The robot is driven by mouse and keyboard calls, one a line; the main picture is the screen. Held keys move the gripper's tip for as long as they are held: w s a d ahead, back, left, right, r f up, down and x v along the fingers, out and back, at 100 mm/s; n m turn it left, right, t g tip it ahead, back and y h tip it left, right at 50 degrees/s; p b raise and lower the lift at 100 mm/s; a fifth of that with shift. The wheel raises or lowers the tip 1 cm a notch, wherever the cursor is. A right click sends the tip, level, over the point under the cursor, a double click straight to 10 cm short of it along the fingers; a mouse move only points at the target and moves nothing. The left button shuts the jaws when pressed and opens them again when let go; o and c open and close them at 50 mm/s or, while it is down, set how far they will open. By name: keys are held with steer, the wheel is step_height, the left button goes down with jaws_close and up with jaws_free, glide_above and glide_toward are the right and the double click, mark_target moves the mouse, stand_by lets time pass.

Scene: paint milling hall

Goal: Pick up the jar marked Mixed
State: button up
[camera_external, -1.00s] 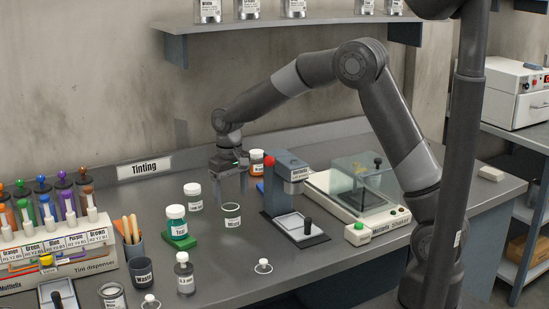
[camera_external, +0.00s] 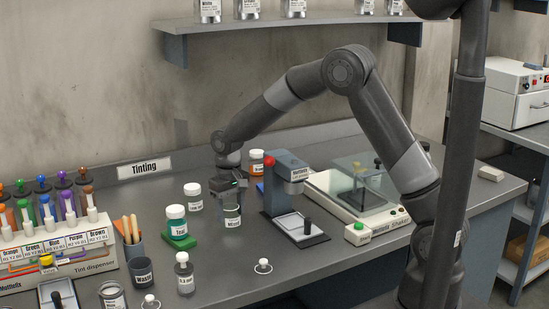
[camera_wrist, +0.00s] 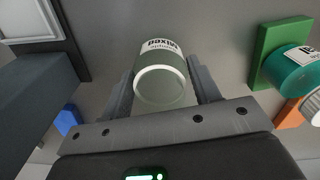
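The jar marked Mixed (camera_external: 232,219) is a small clear glass jar with a white label, standing upright on the grey bench. In the wrist view, the jar (camera_wrist: 160,85) sits between my fingers, its label reading upside down. My gripper (camera_external: 231,210) is low over the jar, pointing down, with one finger on each side. In the wrist view, my gripper (camera_wrist: 160,80) looks open, with narrow gaps beside the glass; contact is hard to judge.
A teal jar (camera_external: 177,225) on a green block (camera_external: 180,242) stands close on the left. A white-capped jar (camera_external: 193,196) and an orange jar (camera_external: 256,162) stand behind. Bench in front is fairly clear.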

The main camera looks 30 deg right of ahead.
steer(key=c, duration=0.6)
steer(key=shift+r, duration=0.15)
